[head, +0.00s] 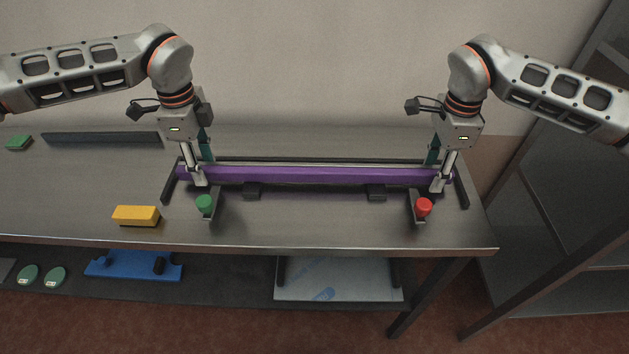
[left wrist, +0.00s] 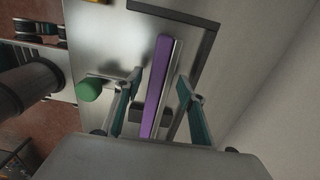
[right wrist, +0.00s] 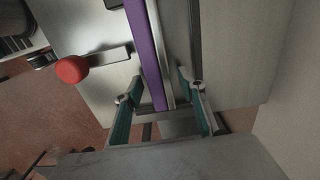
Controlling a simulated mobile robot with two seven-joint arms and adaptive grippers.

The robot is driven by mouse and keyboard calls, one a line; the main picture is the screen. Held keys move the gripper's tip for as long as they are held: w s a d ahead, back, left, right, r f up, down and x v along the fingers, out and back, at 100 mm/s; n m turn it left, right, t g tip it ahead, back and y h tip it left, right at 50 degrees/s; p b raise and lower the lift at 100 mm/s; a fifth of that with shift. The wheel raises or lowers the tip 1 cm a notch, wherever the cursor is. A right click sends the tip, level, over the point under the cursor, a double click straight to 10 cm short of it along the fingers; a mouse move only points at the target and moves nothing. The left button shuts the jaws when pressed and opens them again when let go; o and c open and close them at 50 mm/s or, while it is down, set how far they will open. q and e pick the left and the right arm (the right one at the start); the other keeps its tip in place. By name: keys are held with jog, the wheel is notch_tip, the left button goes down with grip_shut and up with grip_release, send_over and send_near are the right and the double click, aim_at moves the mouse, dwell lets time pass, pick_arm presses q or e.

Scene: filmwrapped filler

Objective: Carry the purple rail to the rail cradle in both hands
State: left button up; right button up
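The purple rail (head: 315,175) lies level, left to right, with a pale metallic strip along its back side. A dark three-sided frame (head: 461,190) surrounds it at the back and both ends. Two small dark blocks (head: 252,191) (head: 376,192) sit at its front; I cannot tell whether these parts are the rail cradle, or whether the rail rests on them. My left gripper (left wrist: 161,86) is open, fingers on either side of the rail's left end, with gaps. My right gripper (right wrist: 159,91) is open likewise around the right end.
A green knob (head: 204,203) and a red knob (head: 424,207) stand on dark brackets in front of the rail. A yellow block (head: 136,215) lies front left, a dark bar (head: 102,138) back left. A shelf unit (head: 570,210) stands right. The left tabletop has free room.

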pick_arm(q)
notch_tip(320, 180, up, 11)
pick_arm(e)
notch_tip(320, 180, up, 12)
dwell(0.6)
dwell(0.4)
pick_arm(q)
jog(key=shift+f, duration=0.1)
